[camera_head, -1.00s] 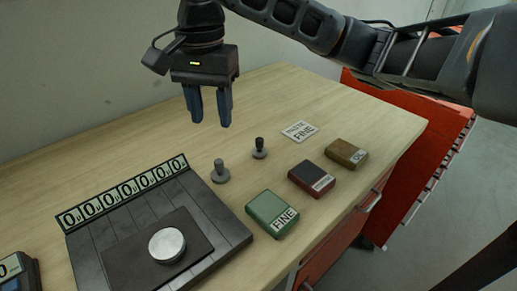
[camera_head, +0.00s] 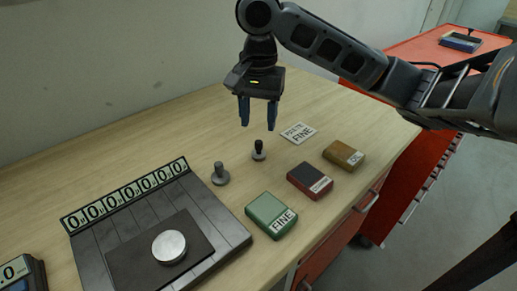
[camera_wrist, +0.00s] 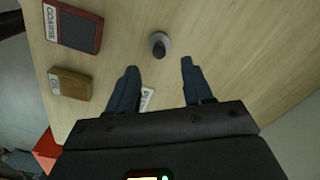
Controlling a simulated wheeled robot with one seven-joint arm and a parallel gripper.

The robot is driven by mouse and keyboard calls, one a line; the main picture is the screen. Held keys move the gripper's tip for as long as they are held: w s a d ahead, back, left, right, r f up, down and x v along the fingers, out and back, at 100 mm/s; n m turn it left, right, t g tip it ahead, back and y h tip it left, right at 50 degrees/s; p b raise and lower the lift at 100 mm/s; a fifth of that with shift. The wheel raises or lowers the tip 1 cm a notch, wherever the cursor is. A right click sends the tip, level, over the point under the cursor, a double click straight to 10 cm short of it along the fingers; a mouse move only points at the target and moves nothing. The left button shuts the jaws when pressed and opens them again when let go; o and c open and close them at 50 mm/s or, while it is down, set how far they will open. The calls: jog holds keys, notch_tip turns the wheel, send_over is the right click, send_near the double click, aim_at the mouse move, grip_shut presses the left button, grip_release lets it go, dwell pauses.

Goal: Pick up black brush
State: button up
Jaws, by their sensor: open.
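The black brush (camera_head: 259,149) stands upright on the wooden table, a small piece with a dark top and a grey round base. It also shows in the wrist view (camera_wrist: 159,45), seen from above, ahead of the gap between the fingers. My gripper (camera_head: 258,126) is open and empty, with its fingers pointing down above the brush in the head view. In the wrist view my gripper (camera_wrist: 159,66) has its two fingertips apart, with nothing between them. A similar all-grey piece (camera_head: 220,174) stands to the left of the brush.
A green box (camera_head: 271,215), a dark red box (camera_head: 310,180) and a brown box (camera_head: 344,155) lie in a row nearer the table's edge. A dark plate with a metal disc (camera_head: 169,246) stands front left. The table's back is clear.

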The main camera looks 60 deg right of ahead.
aim_at(259, 141)
notch_tip(259, 141, down, 7)
jog(key=shift+f, duration=0.2)
dwell(0.3)
jog(key=shift+c, duration=0.3)
grip_shut()
